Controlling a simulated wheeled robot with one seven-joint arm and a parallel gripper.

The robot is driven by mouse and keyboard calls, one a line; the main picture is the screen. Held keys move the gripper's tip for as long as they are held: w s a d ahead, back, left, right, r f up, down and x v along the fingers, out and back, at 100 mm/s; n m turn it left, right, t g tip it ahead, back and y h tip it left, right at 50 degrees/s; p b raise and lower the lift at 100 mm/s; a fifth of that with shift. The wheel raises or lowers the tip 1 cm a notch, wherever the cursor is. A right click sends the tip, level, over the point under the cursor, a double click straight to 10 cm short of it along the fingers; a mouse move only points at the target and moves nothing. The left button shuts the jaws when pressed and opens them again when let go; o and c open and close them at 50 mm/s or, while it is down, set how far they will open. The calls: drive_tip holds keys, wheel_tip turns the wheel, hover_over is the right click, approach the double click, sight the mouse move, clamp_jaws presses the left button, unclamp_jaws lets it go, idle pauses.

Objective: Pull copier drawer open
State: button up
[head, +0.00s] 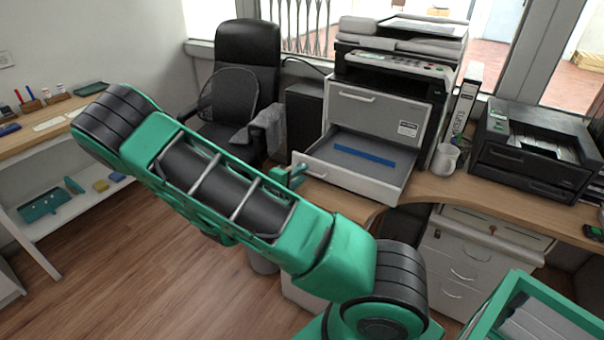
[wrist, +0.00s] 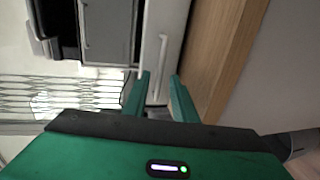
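The copier (head: 384,110) stands on the counter, grey and white with a dark top section. Its lower drawer (head: 352,186) is pulled out toward me, showing a grey tray inside with a flat blue strip (head: 365,156) in it. My gripper (head: 292,176) is at the left end of the drawer front, partly hidden by my arm. In the wrist view my gripper (wrist: 160,76) has its two green fingers apart. The pale drawer handle (wrist: 160,60) lies between them, with a visible gap. Contact with the handle cannot be told.
The upper drawer (head: 374,108) of the copier is closed. A white cup (head: 446,158), a binder (head: 464,112) and a black printer (head: 535,150) stand to the right on the wooden counter. A black office chair (head: 245,85) is behind my arm at left. Open wooden floor lies at lower left.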

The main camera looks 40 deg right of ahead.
drive_tip(key=v, duration=0.8)
drive_tip(key=shift+a, duration=0.4)
drive_tip(key=shift+s, duration=0.1)
drive_tip(key=s+d+r+m+g+y, duration=0.2)
drive_tip(key=s+d+m+g+y, duration=0.15)
drive_tip(key=s, duration=0.25)
drive_tip(key=s+d+r+m+g+y, duration=0.1)
drive_tip(key=s+d+m+g+y, duration=0.2)
drive_tip(key=s, duration=0.4)
drive_tip(key=s+a+r+m+t+y, duration=0.1)
drive_tip(key=s+a+r+m+y, duration=0.1)
drive_tip(key=s+a+r+y, duration=0.2)
drive_tip(key=s+a+r+m+y, duration=0.1)
drive_tip(key=s+a+r+y, duration=0.3)
drive_tip(key=s+r, duration=0.4)
drive_tip(key=shift+s+m+t, duration=0.35)
drive_tip(key=shift+s, duration=0.85)
drive_tip(key=shift+w+a+y, duration=0.1)
drive_tip(key=shift+a+y, duration=0.05)
drive_tip(key=shift+y, duration=0.1)
drive_tip(key=shift+w+f, duration=0.2)
drive_tip(key=shift+w, duration=0.3)
